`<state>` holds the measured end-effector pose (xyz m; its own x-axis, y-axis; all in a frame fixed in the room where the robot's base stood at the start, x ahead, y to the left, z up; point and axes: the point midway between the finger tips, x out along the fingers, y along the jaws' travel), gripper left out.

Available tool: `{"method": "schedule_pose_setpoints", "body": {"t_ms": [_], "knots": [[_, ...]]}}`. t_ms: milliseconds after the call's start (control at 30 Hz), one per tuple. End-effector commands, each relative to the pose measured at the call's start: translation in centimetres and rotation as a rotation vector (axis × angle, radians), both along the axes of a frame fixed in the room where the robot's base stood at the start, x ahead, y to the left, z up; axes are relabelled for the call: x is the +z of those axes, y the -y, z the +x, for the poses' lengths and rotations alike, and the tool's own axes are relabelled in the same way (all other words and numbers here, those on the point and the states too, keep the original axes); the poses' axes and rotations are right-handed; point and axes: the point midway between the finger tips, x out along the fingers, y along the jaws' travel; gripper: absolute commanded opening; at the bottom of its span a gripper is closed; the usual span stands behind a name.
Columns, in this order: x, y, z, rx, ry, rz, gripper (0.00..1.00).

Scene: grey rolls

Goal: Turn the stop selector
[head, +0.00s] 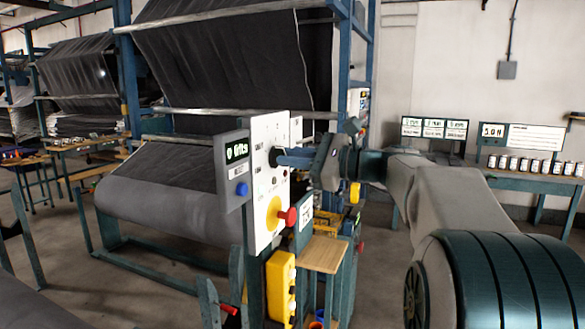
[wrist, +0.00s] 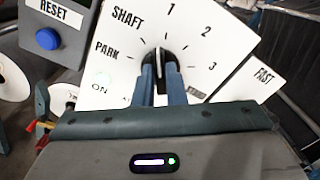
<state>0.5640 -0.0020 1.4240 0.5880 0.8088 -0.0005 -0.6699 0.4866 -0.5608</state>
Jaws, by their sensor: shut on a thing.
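The selector is a black knob (wrist: 161,52) on a white panel (wrist: 222,50), with labels including PARK, SHAFT, 1, 2 and 3 around it. A pale line on the knob points roughly up in the wrist view, near the gap between SHAFT and 1. My gripper (wrist: 161,76) is shut on the knob, with one blue finger on each side, covering its lower part. In the head view my gripper (head: 289,158) reaches the panel (head: 257,228) from the right, and the knob (head: 274,155) shows only partly behind the fingertips.
A blue RESET button (wrist: 48,39) sits beside the panel, under a green-lit display (head: 237,152) in the head view. A yellow disc (head: 273,213) and a red button (head: 289,217) lie below the knob. A yellow control box (head: 280,284) and wooden shelf (head: 322,254) stand lower.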

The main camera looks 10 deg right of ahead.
Motion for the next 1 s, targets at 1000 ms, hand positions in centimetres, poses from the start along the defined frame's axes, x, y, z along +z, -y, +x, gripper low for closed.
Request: {"method": "schedule_pose_setpoints", "body": {"t_ms": [1000], "knots": [[-0.91, -0.15, -0.21, 0.001, 0.758, -0.551, 0.0]]}}
